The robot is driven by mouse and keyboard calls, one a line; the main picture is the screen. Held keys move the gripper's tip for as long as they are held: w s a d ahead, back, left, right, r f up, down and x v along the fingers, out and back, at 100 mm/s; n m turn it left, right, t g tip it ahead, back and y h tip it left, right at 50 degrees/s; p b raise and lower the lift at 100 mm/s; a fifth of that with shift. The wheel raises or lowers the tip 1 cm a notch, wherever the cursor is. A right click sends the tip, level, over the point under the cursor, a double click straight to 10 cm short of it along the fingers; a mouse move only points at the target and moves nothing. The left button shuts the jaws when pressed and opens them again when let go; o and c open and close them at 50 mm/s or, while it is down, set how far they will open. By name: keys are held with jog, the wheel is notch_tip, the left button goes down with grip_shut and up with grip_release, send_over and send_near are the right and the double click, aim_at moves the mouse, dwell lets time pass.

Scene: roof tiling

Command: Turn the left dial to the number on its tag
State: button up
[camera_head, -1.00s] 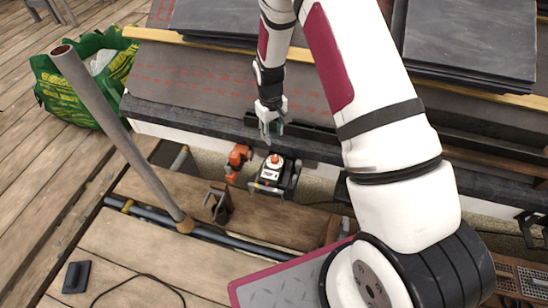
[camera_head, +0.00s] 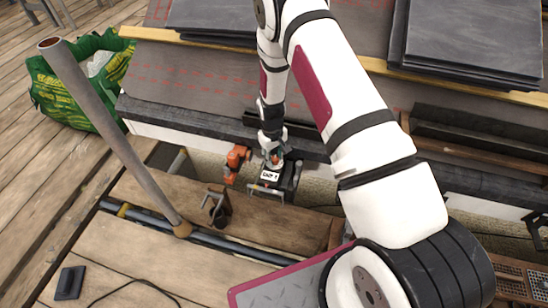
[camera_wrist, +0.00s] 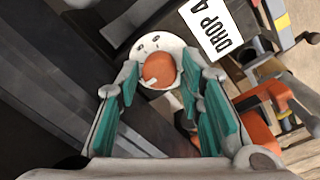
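The dial is an orange knob (camera_wrist: 158,69) on a white round plate (camera_wrist: 151,42) with small dark marks. I see no second dial clearly.
An orange clamp-like part (camera_head: 236,162) stands close left of the dial's unit. A grey pole (camera_head: 115,135) leans further left, near a green bag (camera_head: 75,85). The dark roof edge (camera_head: 190,122) runs just behind. Slate stacks (camera_head: 470,40) lie at the upper right.

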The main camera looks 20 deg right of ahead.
jog(key=shift+c, duration=0.3)
grip_shut()
jog(key=m, duration=0.3)
jog(key=shift+m+b, duration=0.35)
jog(key=shift+m, duration=1.95)
